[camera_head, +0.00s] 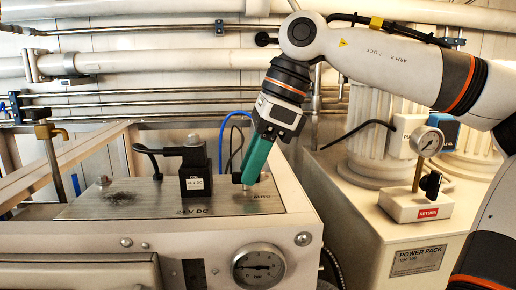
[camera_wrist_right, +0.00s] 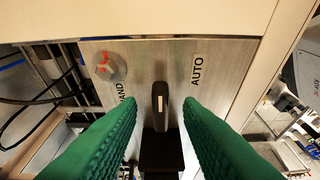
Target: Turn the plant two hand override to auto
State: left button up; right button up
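The override switch is a black bar knob (camera_wrist_right: 160,98) with a pale mark on its end, on a brushed metal panel (camera_head: 150,205). The wrist view shows the HAND label (camera_wrist_right: 122,105) to its left and the AUTO label (camera_wrist_right: 197,70) to its right. The knob stands between the two labels, its bar running up and down in that view. My right gripper (camera_wrist_right: 160,104) is open, with its green fingers on either side of the knob and visible gaps. In the head view the right gripper (camera_head: 247,182) points down at the panel, partly hiding the knob. My left gripper is out of view.
A black block (camera_head: 195,170) with a 24 V DC label stands left of the gripper on the panel. A red and grey round fitting (camera_wrist_right: 109,66) sits near HAND. A pressure gauge (camera_head: 259,266) is on the front; the power pack box (camera_head: 400,245) stands right.

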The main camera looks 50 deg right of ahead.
jog(key=b+v, duration=0.1)
jog(key=v, duration=1.1)
jog(key=shift+a+f, duration=0.1)
